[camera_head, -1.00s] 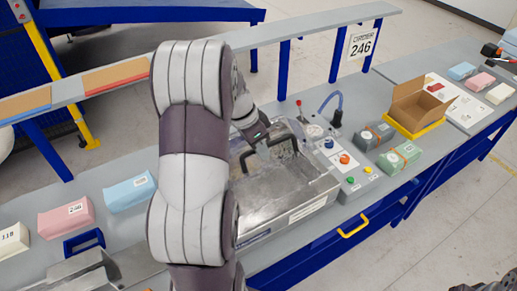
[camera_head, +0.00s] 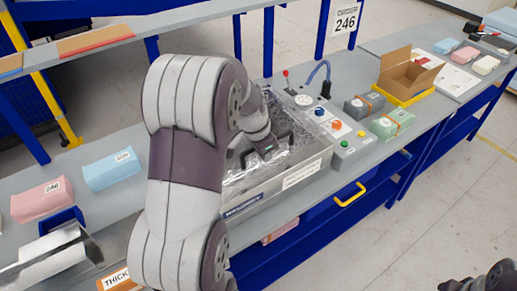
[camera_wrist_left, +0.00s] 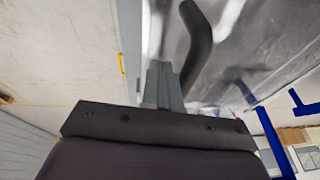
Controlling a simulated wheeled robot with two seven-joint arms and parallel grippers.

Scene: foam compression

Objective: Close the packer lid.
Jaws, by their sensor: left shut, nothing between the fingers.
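The packer (camera_head: 245,206) is a metal box on the bench, in the middle of the head view, partly hidden behind my left arm. Its clear, shiny lid (camera_head: 303,148) lies low over the box; I cannot tell whether it is fully down. A black bar handle (camera_head: 285,134) is on the lid. My left gripper (camera_head: 268,150) is shut and empty, right at the handle and lid. In the left wrist view, the shut fingers (camera_wrist_left: 160,85) are beside the black handle (camera_wrist_left: 197,45), with the clear lid behind; contact is unclear.
A control panel (camera_head: 345,142) with coloured buttons and a blue hose (camera_head: 320,72) stands right of the packer. Grey and green packs (camera_head: 391,124) and an open carton (camera_head: 408,75) are further right. Pink (camera_head: 40,200) and blue (camera_head: 112,170) packs lie left.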

